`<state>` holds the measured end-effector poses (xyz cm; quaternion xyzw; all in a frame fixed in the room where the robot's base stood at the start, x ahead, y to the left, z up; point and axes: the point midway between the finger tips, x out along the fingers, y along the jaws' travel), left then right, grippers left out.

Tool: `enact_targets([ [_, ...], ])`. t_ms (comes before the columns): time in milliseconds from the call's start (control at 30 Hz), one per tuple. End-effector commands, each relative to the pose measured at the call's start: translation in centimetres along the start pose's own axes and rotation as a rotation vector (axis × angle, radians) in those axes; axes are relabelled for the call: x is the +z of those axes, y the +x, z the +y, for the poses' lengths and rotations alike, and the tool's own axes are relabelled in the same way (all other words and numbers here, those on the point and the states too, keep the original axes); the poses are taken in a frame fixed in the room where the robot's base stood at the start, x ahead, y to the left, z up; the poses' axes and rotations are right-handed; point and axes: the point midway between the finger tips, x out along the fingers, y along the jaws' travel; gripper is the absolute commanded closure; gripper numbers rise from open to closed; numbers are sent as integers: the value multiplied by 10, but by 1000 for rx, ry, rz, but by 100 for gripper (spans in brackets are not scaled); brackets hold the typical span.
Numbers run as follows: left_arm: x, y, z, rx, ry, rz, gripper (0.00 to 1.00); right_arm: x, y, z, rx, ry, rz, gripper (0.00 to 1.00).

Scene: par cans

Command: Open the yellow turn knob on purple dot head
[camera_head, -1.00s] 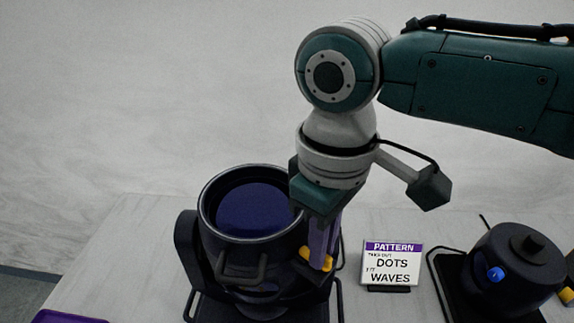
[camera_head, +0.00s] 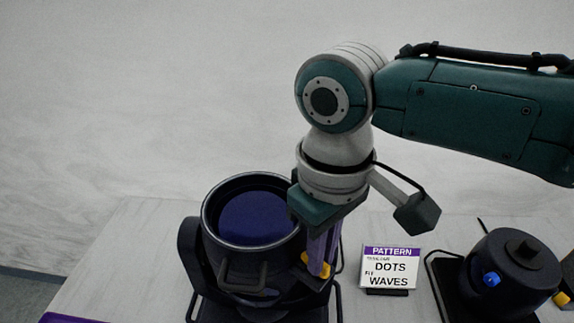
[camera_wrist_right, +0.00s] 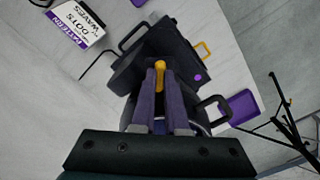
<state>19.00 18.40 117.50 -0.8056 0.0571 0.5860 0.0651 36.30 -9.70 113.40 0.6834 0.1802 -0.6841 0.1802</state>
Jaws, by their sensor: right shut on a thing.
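The dark par can head (camera_head: 228,258) with a deep blue lens stands upright on the table at the centre left. In the right wrist view a purple dot (camera_wrist_right: 197,77) shows on the dark head (camera_wrist_right: 150,60). The yellow turn knob (camera_head: 316,266) is on the head's right side and also shows in the right wrist view (camera_wrist_right: 160,72). My right gripper (camera_head: 318,262) comes down beside the head, its purple fingers shut on the yellow knob. In the right wrist view the fingers (camera_wrist_right: 160,90) reach both sides of the knob. My left gripper is not in view.
A sign (camera_head: 390,268) reading pattern, dots and waves stands right of the head. A purple item (camera_head: 70,319) lies at the lower left. The table's left part (camera_head: 130,255) is clear.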

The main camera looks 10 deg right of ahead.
Motion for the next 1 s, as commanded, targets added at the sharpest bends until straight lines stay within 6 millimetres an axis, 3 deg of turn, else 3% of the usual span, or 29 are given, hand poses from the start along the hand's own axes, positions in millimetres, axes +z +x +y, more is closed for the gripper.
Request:
enact_targets([
  [400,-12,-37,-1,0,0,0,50,0,-4,-2,-3,382,-2,100],
  [1000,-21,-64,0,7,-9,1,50,0,-2,-1,-3,951,-2,100],
])
